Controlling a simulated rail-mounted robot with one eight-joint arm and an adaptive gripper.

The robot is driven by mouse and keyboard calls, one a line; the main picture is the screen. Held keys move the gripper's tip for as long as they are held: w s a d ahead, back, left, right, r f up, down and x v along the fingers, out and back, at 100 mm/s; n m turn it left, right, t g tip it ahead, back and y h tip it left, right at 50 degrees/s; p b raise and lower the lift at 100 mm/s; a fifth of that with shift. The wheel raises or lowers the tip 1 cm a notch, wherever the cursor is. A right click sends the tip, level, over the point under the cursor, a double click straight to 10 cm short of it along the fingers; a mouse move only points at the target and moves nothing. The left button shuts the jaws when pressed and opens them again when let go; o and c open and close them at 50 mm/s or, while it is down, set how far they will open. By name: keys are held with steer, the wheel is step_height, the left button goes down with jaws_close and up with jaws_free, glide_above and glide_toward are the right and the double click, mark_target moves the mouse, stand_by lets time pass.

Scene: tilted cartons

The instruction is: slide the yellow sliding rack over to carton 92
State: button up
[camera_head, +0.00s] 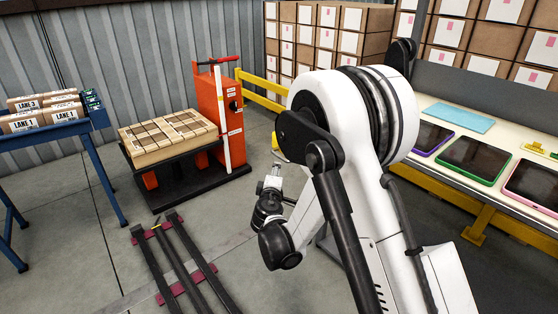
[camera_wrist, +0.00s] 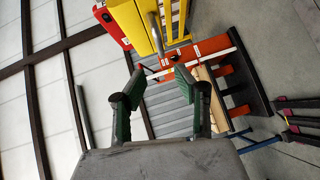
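My gripper (camera_wrist: 160,78) is open and empty in the wrist view, its two green-padded fingers spread apart. A yellow block-like thing (camera_wrist: 135,22) with a grey bar handle (camera_wrist: 156,35) shows beyond the fingertips, apart from them; I cannot tell if it is the yellow sliding rack. In the head view my wrist is low in the middle, and the fingers are not clear. A small yellow piece (camera_head: 275,141) shows just left of my arm. Stacked cartons (camera_head: 327,38) stand at the back; their labels are too small to read, so carton 92 cannot be picked out.
An orange lift (camera_head: 212,100) carries a pallet of cartons (camera_head: 168,135). A blue stand (camera_head: 60,130) holds cartons marked LANE. Dark rails (camera_head: 172,255) lie on the floor. A bench at right holds framed tablets (camera_head: 472,158). A red box (camera_wrist: 112,24) is beside the yellow thing.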

mark_target(279, 157)
steer(key=w+b, duration=0.1)
steer(key=w, duration=0.3)
steer(key=w+f+b, duration=0.1)
steer(key=w, duration=0.3)
steer(key=w+b, duration=0.1)
steer(key=w, duration=0.3)
steer(key=shift+w+d+f, duration=0.15)
steer(key=shift+w+f, duration=0.2)
steer(key=shift+f, duration=0.05)
jaws_close()
